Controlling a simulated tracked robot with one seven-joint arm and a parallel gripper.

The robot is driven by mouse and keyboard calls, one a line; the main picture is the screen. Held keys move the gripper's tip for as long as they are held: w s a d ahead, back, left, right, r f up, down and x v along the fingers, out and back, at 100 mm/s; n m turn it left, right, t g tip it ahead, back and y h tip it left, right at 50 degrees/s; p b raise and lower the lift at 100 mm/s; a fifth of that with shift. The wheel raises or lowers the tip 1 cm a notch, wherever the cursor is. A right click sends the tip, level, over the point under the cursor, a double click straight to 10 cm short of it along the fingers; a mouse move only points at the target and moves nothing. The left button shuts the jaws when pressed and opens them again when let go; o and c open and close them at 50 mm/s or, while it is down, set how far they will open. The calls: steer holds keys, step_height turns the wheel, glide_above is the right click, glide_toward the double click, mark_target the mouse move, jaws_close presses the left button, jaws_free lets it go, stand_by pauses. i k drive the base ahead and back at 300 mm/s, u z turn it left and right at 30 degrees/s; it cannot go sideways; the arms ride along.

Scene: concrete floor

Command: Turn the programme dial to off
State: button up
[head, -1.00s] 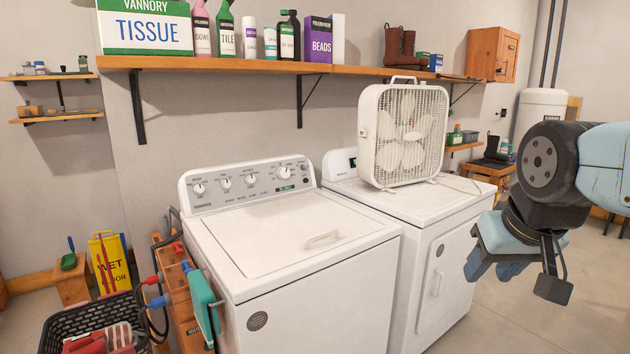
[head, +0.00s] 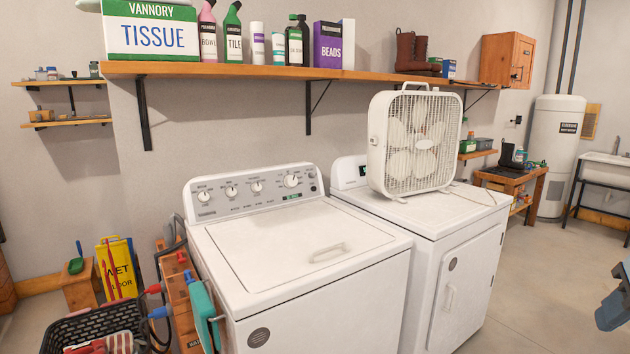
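The washer (head: 300,255) stands in the middle of the head view, a white top-loader with its lid shut. Its control panel (head: 255,192) at the back carries several round knobs. The largest knob, the programme dial (head: 291,181), is at the right of the panel, by a small lit green display (head: 292,195). The dial's pointer setting is too small to read. My gripper (head: 612,310) shows only in part at the right edge, far from the dial. Its fingers are mostly cut off by the frame, so its opening cannot be told.
A white dryer (head: 428,250) stands right of the washer with a box fan (head: 412,142) on top. A loaded shelf (head: 300,74) runs above both. A black basket (head: 85,325) and a wooden rack (head: 178,295) stand left. The floor at right is open.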

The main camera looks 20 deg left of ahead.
mark_target(289, 181)
steer(key=z, duration=0.2)
steer(key=i, duration=1.2)
steer(key=u, duration=0.35)
steer(key=i, duration=0.9)
steer(key=u, duration=0.55)
steer(key=k, duration=0.75)
steer(key=u, duration=0.25)
steer(key=i, duration=0.8)
steer(key=z, duration=0.15)
